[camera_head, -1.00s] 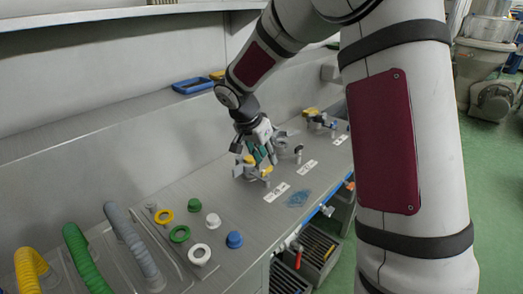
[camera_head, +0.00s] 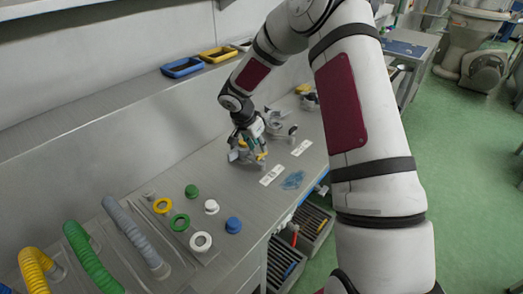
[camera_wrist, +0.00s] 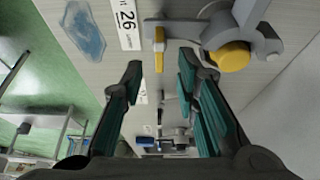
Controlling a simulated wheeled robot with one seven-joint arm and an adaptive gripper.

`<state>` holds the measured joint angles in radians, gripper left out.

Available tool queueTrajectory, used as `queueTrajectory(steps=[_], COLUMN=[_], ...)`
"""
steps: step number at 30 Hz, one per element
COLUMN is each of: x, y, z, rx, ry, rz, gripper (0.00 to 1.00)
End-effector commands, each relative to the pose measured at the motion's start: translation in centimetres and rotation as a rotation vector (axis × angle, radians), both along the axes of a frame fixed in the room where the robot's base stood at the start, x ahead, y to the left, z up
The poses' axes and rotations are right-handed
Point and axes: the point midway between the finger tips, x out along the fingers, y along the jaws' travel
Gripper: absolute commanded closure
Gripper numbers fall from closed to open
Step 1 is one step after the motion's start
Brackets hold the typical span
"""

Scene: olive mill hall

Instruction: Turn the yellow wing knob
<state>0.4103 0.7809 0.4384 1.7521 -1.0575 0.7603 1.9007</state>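A narrow yellow wing-like piece (camera_wrist: 159,48) hangs from a grey arm of a metal fitting (camera_wrist: 214,30) in the wrist view. A round yellow cap (camera_wrist: 229,57) sits on the same fitting, to the right. I cannot tell for sure which yellow part is the wing knob. My gripper (camera_wrist: 161,66) is open, its teal-padded fingers apart, with the narrow yellow piece in line with the gap near the fingertips. No contact is visible. In the head view my gripper (camera_head: 250,143) is at the fitting on the bench, and yellow (camera_head: 262,156) shows beside the fingers, partly hidden.
A label plate (camera_head: 271,175) and a blue patch (camera_head: 292,180) lie on the bench beside the fitting. Coloured rings and caps, such as a blue cap (camera_head: 233,225), and a green hose (camera_head: 92,258) are nearer. Bins (camera_head: 312,222) stand below the bench. Green floor is open at right.

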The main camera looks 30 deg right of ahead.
Motion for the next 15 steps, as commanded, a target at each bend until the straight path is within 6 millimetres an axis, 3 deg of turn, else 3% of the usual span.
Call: queueTrajectory(steps=[6,15], x=[0.4,0.7], y=[-1.1,-1.5], z=[-2.9,-3.9], rx=[0.001,-0.001], ry=[0.001,-0.001], rz=[0.001,0.000], gripper=[0.72,0.72])
